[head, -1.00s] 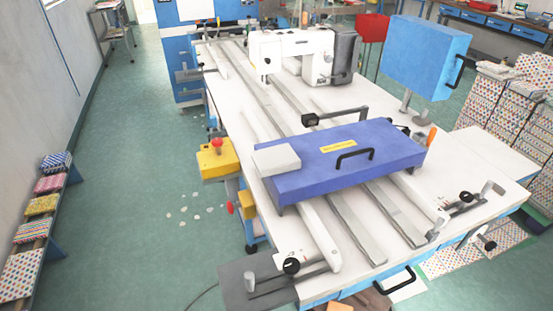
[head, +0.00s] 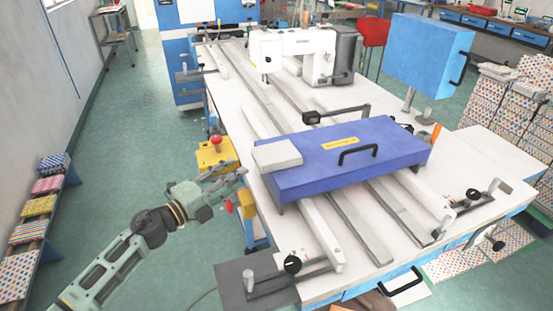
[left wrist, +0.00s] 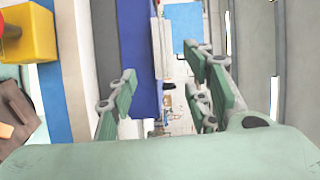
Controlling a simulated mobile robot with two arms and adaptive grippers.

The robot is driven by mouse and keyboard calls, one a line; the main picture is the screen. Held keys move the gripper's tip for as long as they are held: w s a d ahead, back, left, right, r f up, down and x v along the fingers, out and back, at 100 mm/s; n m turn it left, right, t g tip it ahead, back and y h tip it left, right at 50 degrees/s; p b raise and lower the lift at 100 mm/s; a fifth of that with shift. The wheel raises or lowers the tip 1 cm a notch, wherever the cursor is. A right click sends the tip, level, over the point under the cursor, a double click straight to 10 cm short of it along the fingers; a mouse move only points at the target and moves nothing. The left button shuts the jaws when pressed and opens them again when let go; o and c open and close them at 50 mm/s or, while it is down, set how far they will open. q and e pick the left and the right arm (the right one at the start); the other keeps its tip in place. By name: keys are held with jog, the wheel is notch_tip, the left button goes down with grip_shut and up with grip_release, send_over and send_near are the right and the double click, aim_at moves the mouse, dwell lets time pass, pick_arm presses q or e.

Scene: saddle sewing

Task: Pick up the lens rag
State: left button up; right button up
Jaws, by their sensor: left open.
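A pale grey-white folded flat piece (head: 277,155), which may be the lens rag, lies on the left end of the blue-violet case (head: 345,165) on the machine table. I cannot tell for sure that it is the rag. My left gripper (head: 236,172) is open and empty, left of the table edge near the yellow control box. It is apart from the pale piece. In the left wrist view the open fingers (left wrist: 162,80) stand on both sides with nothing clearly between them. The right gripper is not in view.
The yellow box with a red button (head: 216,150) is close to my left gripper and also shows in the left wrist view (left wrist: 28,30). A white sewing machine (head: 292,55) stands at the back of the table. Metal rails run along the tabletop.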

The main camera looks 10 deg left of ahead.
aim_at(258, 166)
pick_arm(q)
jog(key=x, duration=0.2)
jog(key=p+x, duration=0.1)
jog(key=x, duration=0.2)
jog(key=p+x, duration=0.1)
jog(key=x, duration=0.1)
jog(key=shift+d+r, duration=0.3)
jog(key=shift+d, duration=0.25)
jog(key=shift+w+d+f, duration=0.1)
jog(key=shift+w+d, duration=0.05)
jog(key=shift+w, duration=0.05)
jog(key=shift+m, duration=0.3)
jog(key=shift+c, duration=0.4)
grip_shut()
